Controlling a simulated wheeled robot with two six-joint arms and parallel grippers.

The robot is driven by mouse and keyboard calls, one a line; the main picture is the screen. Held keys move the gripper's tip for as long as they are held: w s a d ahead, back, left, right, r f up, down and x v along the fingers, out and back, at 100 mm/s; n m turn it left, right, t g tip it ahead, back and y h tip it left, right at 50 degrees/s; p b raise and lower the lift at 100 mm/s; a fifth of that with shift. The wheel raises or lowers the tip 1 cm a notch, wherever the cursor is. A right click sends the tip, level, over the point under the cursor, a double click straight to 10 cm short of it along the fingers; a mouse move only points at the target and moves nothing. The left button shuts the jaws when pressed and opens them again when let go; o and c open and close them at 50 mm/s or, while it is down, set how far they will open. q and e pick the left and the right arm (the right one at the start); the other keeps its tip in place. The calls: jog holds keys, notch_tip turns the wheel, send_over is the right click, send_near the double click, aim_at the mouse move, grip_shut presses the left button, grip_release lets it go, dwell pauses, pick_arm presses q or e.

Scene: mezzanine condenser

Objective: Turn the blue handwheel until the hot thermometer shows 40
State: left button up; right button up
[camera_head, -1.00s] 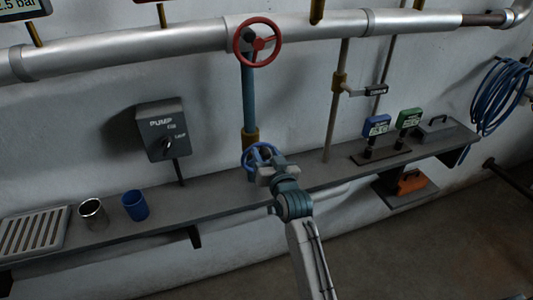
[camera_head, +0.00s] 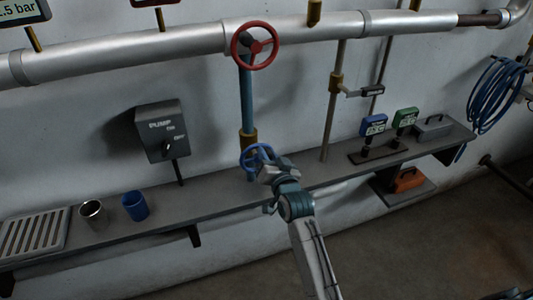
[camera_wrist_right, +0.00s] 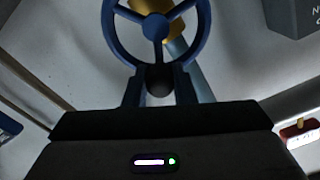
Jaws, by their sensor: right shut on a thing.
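The blue handwheel (camera_head: 250,152) stands above the shelf at the foot of a blue vertical pipe. My right gripper (camera_head: 266,168) is at its near rim and shut on it. In the right wrist view the handwheel (camera_wrist_right: 202,40) shows its spokes and hub, and its near rim passes between the two dark fingers of the gripper (camera_wrist_right: 158,82). Two small displays stand on the shelf, one blue (camera_head: 374,124) and one green (camera_head: 405,117). Their digits are too small to read surely, and I cannot tell which is the hot thermometer. My left gripper is out of view.
A red handwheel (camera_head: 238,47) sits above on the silver pipe (camera_head: 130,48). A pump switch box (camera_head: 155,115) is on the wall. A metal cup (camera_head: 93,214), a blue cup (camera_head: 135,206) and a drain grate (camera_head: 62,232) occupy the shelf's left end.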

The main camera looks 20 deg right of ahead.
jog(key=o, duration=1)
jog(key=s+b, duration=0.3)
jog(key=s, duration=0.8)
jog(key=shift+d, duration=0.2)
jog(key=shift+w, duration=0.1)
